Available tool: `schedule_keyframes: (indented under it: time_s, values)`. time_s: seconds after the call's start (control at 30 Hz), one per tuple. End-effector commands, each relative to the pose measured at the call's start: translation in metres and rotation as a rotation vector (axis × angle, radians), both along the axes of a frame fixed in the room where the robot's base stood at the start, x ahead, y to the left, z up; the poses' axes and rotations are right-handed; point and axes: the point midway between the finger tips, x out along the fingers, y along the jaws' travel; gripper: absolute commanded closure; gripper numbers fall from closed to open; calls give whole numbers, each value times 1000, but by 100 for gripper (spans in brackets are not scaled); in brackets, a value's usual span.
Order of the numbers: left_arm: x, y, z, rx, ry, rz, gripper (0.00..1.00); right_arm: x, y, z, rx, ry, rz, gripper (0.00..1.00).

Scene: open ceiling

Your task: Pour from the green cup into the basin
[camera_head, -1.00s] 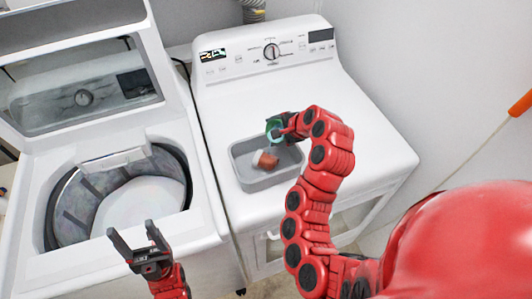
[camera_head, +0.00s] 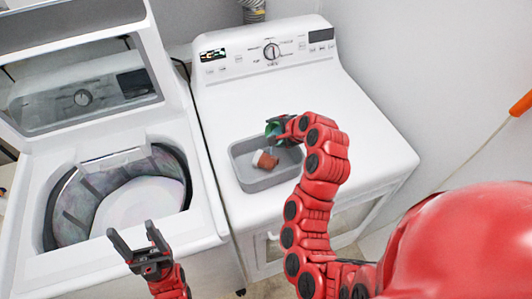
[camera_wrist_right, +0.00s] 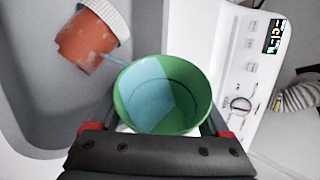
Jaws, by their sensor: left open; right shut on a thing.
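The green cup (camera_wrist_right: 192,100) is held in my right gripper (camera_head: 277,130), which is shut on it. In the right wrist view I look into the cup's open mouth; its inside is partly light blue and partly green. The cup is over the right back part of the grey basin (camera_head: 241,162) in the head view. A reddish-brown pot-like object with a white rim (camera_wrist_right: 85,38) lies tilted in the basin; it also shows in the head view (camera_head: 268,161). My left gripper (camera_head: 139,241) is open and empty, in front of the washer at left.
The basin stands on a white dryer (camera_head: 350,100) with a control panel at its back. An open top-load washer (camera_head: 60,150) is at left. The dryer top right of the basin is clear. A wall is at right.

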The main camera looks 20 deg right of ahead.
Motion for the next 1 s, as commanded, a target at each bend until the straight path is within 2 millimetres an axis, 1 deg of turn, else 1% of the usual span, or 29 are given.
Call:
schedule_keyframes:
  time_s: [0.67,1.0]
  values:
    - [0,0,-3,0,0,0,31,1,0,-4,-66,-38,1,80]
    - [0,0,1,0,0,0,31,-1,2,-3,-98,-55,1,80]
